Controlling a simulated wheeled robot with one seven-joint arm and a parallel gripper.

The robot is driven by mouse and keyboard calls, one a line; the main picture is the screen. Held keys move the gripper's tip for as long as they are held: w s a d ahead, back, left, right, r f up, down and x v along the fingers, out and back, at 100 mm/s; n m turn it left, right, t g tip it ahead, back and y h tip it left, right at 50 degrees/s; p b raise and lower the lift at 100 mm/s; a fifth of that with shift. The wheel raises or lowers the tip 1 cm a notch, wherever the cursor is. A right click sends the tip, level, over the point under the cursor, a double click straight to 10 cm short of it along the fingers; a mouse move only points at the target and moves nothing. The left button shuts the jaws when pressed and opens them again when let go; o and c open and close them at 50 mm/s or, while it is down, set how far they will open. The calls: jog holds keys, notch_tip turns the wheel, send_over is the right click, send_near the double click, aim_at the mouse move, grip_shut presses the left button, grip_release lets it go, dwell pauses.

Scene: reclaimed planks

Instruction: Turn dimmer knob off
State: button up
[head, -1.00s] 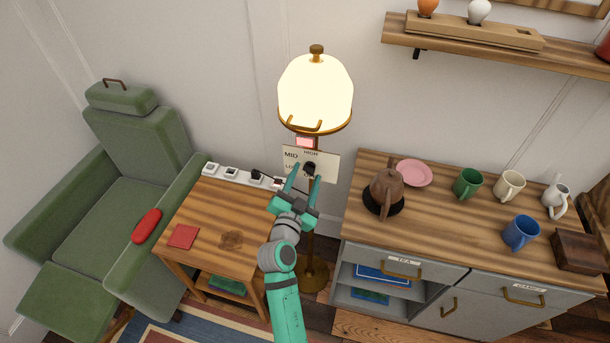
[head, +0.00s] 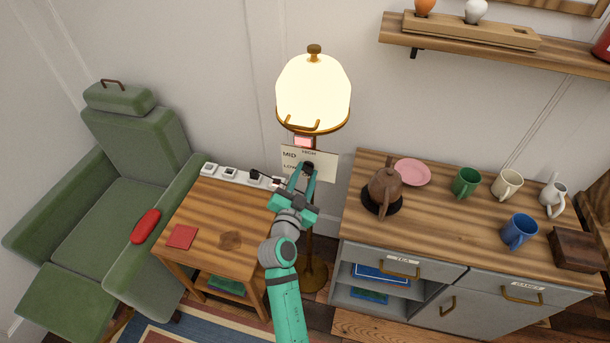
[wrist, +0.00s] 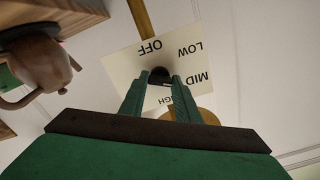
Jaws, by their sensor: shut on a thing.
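The dimmer knob (head: 308,167) is small and dark, on a cream plate (head: 326,167) on the lamp's pole. In the wrist view the plate (wrist: 125,68) appears upside down, with OFF, LOW, MID and HIGH printed around the knob (wrist: 160,75). HIGH is partly hidden by my fingers. The lamp's shade (head: 314,92) glows bright. My gripper (head: 304,176) is shut on the knob, one green finger on each side; it also shows in the wrist view (wrist: 161,82). I cannot tell clearly where the knob points.
A wooden side table (head: 205,215) and a green armchair (head: 120,210) stand left. A cabinet (head: 440,235) stands right, with a brown teapot (head: 384,192) near its left edge. A power strip (head: 230,173) runs behind the side table.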

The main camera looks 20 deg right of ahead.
jog(key=n, duration=1.3)
jog(key=shift+n, duration=0.3)
jog(key=n, duration=1)
jog(key=shift+w+a, duration=0.2)
jog(key=shift+a, duration=0.05)
jog(key=shift+s+d+f, duration=0.1)
jog(key=shift+s+d, duration=0.05)
jog(key=shift+d, duration=0.05)
jog(key=o, duration=1)
jog(key=shift+s, duration=0.1)
jog(key=shift+o, duration=0.2)
